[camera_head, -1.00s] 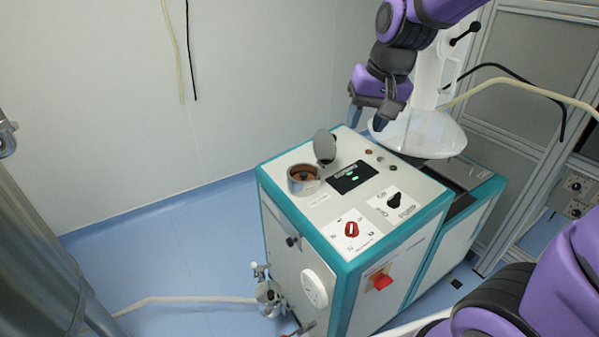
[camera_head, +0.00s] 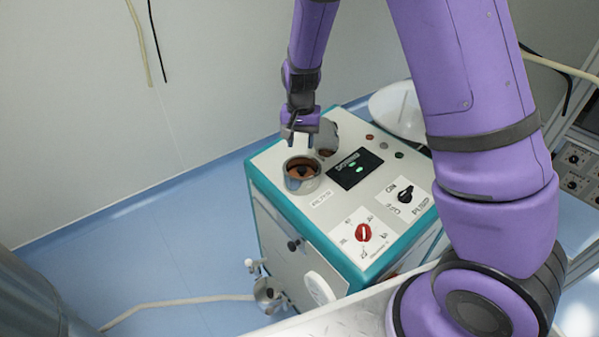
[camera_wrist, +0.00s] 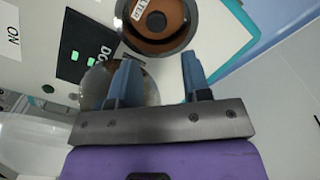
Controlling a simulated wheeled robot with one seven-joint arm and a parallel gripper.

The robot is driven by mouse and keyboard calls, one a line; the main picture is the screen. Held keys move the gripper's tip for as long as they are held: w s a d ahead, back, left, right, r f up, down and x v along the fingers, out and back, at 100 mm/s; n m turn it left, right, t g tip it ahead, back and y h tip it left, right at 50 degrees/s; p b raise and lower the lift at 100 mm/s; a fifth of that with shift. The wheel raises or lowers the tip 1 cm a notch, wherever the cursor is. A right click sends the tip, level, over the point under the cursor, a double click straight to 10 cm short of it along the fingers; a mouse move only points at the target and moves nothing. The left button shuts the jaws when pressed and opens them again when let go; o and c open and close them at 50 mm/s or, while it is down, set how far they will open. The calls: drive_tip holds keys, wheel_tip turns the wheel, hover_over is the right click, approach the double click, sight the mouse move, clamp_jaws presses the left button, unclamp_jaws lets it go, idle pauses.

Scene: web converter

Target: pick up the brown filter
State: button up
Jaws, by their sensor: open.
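The brown filter (camera_head: 302,168) sits inside the round metal cup (camera_head: 304,186) on top of the white and teal machine. In the wrist view the filter (camera_wrist: 160,20) shows at the top as a brown disc with a dark centre and a partly visible label. My gripper (camera_head: 300,143) is above and just behind the cup. In the wrist view my gripper (camera_wrist: 158,75) is open, its two blue fingers apart and empty, pointing toward the near edge of the cup. I cannot tell the exact height above the filter.
The cup's raised round lid (camera_head: 327,136) stands close to my gripper; it also shows beside the left finger (camera_wrist: 97,85). A dark display (camera_head: 355,168), a black knob (camera_head: 405,193) and a red knob (camera_head: 363,232) are on the machine top. Blue floor (camera_head: 150,260) lies left of the machine.

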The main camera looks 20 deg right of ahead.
sight(302, 168)
drive_tip(key=f, duration=1)
drive_tip(key=shift+s+d, duration=0.15)
drive_tip(key=shift+s, duration=0.05)
drive_tip(key=shift+c, duration=0.4)
drive_tip(key=c, duration=0.6)
